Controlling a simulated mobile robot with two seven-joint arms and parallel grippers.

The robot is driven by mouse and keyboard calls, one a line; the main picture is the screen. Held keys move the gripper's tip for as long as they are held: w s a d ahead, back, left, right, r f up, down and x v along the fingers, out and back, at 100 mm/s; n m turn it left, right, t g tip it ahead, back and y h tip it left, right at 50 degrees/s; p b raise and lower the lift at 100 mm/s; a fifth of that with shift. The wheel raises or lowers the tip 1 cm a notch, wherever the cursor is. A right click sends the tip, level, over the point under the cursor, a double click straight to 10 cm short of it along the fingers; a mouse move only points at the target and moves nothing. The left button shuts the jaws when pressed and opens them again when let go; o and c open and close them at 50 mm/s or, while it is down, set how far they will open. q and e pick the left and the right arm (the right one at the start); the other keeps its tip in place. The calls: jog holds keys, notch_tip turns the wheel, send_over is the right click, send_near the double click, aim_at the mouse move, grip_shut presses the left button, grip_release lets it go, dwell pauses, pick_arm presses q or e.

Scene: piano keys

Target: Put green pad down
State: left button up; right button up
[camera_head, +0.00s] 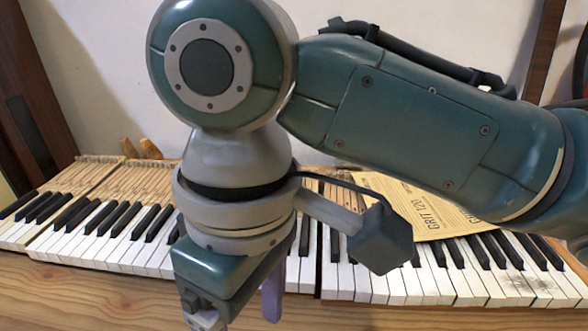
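My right gripper (207,318) hangs from the arm that comes in from the right, over the front edge of the keyboard at the lower middle of the picture. Its fingertips are near the bottom edge, and I cannot tell whether they are open or shut or hold something. A pale purple piece (272,294) sticks down beside the gripper body; I cannot tell whether it is a finger or a separate thing. I see no green pad; it may be hidden behind the arm or out of frame. My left gripper is not in view.
Piano keys (137,249) run across the picture, partly behind my arm. A tan sandpaper sheet (425,210) marked GRIT 120 lies on the right part of the keys. A wooden surface (95,300) in front looks bare on the left. A pale wall stands behind.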

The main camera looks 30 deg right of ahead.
jog(key=s+a+f+m+t+y, duration=0.1)
jog(key=s+f+t+y, duration=0.15)
jog(key=s, duration=0.25)
jog(key=s+d+m+h, duration=0.1)
jog(key=s+d+m, duration=0.1)
jog(key=d, duration=0.4)
jog(key=s+d+m+t+h, duration=0.1)
jog(key=s+d+h, duration=0.1)
jog(key=s+d, duration=0.2)
jog(key=shift+s+d+f+m, duration=0.3)
jog(key=shift+s+d+m, duration=0.1)
jog(key=shift+d, duration=0.75)
